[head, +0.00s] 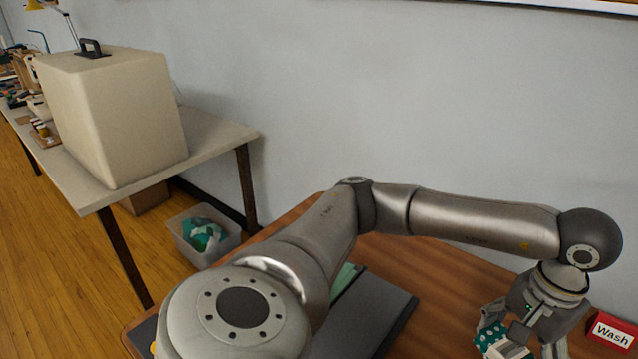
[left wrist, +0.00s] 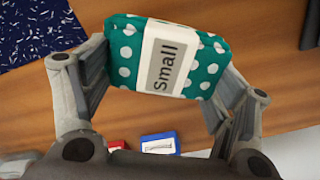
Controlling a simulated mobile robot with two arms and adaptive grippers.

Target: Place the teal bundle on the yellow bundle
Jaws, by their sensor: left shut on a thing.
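The teal bundle (left wrist: 120,68) has white dots and a white band reading "Small". My left gripper (left wrist: 163,68) is shut on it, with one finger at each end. In the head view the teal bundle (head: 490,337) shows at the lower right, in my left gripper (head: 515,342), over the brown table. In the left wrist view the wooden surface shows behind the bundle. I cannot make out the yellow bundle; only a tiny yellow patch (head: 153,349) shows at the bottom left of the head view, too small to identify. My right gripper is not in view.
A red sign or box reading "Wash" (head: 612,331) is right of my left gripper. A dark grey flat panel (head: 385,312) and a green item (head: 345,279) lie on the brown table (head: 440,275), partly behind my arm. A navy speckled cloth (left wrist: 35,30) shows in the wrist view.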

